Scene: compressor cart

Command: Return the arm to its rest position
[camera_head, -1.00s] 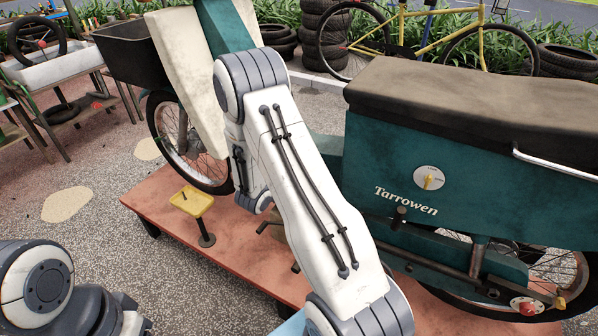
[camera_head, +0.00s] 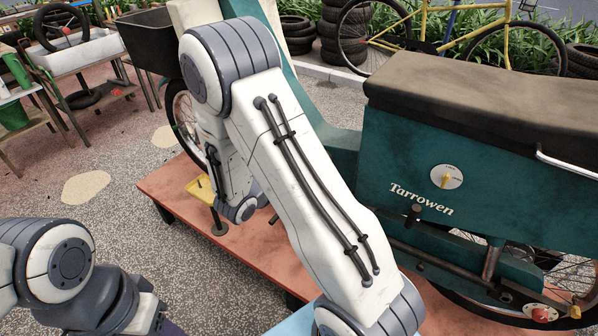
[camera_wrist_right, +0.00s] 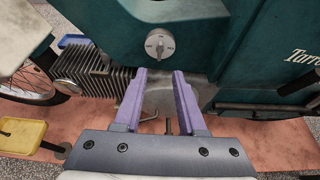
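My right arm (camera_head: 310,190), white with grey joints, rises large across the middle of the head view and folds over at the top. Its gripper is hidden there behind the arm. In the right wrist view the right gripper (camera_wrist_right: 162,98) has two purple fingers spread apart with nothing between them.
The teal Tarrowen motorcycle (camera_head: 395,160) stands on a reddish platform (camera_head: 165,190), close behind the right arm. A yellow tray (camera_head: 198,190) on a post is left of the arm. A workbench (camera_head: 80,55) stands far left. Open pavement (camera_head: 120,215) lies between.

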